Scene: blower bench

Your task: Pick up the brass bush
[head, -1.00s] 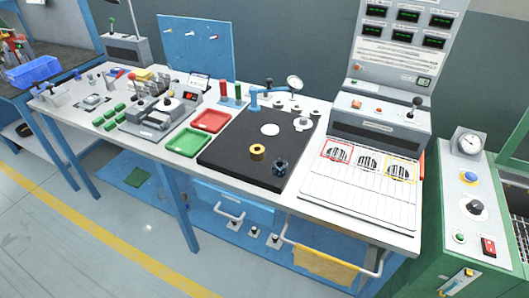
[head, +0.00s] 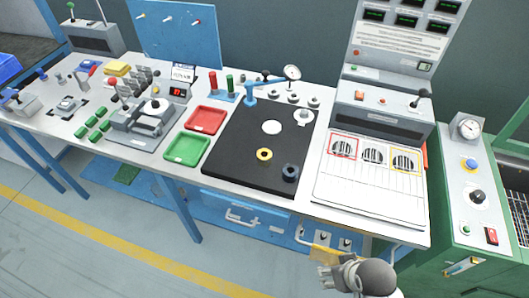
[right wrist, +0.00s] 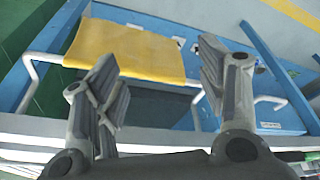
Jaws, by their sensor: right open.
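The brass bush (head: 264,155) is a short gold ring with a dark hole. It stands on the front part of the black mat (head: 225,155) in the head view. A dark blue-grey part (head: 290,172) stands just right of it. My right gripper (head: 323,275) is low at the bottom of the head view, in front of the bench edge and well apart from the bush. In the right wrist view its two fingers (right wrist: 160,85) are spread with nothing between them. The bush does not show in the right wrist view. My left gripper is not in view.
Green (head: 187,149) and red (head: 206,119) trays lie left of the mat. A dial gauge on a stand (head: 291,73) is behind it. A sloped white panel (head: 368,185) is at its right. A yellow cloth (right wrist: 125,50) hangs on a rail near my right gripper.

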